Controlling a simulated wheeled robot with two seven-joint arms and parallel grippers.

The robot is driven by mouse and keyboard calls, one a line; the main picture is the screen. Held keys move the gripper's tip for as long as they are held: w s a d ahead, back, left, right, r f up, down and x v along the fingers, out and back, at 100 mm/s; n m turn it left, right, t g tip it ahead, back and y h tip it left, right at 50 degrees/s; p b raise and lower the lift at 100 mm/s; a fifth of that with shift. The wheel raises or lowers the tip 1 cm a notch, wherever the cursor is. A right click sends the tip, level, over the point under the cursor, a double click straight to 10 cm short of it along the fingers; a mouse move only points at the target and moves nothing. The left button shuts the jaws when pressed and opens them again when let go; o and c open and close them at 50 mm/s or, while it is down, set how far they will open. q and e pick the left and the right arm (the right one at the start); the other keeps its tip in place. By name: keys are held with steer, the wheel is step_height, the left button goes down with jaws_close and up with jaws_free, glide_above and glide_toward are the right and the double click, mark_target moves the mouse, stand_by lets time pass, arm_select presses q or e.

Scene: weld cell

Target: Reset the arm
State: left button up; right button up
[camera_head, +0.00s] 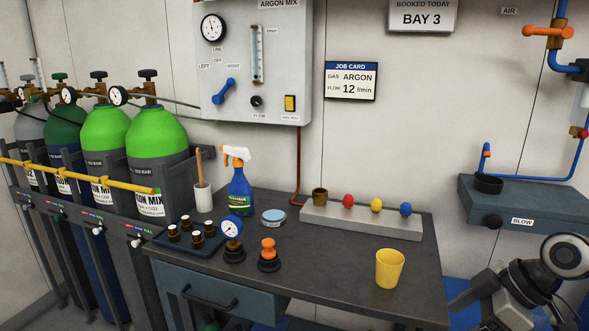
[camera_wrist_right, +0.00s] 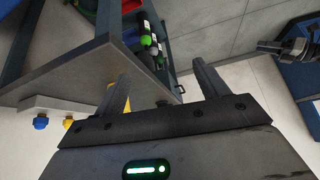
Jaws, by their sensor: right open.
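My right arm shows at the lower right edge of the head view, beside the right end of the workbench. My right gripper (camera_wrist_right: 163,88) is open in the right wrist view, with its two dark fingers apart and nothing between them. My left gripper does not show in the head view.
Gas cylinders (camera_head: 157,143) stand left. A blow station (camera_head: 530,208) is at right.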

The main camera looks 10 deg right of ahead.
steer(key=s+a+f+m+t+h, duration=0.1)
steer(key=s+a+f+m+t, duration=0.2)
steer(key=a+f, duration=0.6)
steer(key=s+a+f+m+t+h, duration=0.1)
steer(key=s+a+f+m+t, duration=0.2)
steer(key=s+a+f, duration=0.3)
steer(key=a+f+m, duration=0.1)
steer(key=a+f, duration=0.3)
steer(key=a, duration=0.2)
steer(key=shift+a+m+t, duration=0.25)
steer(key=shift+m+t, duration=0.05)
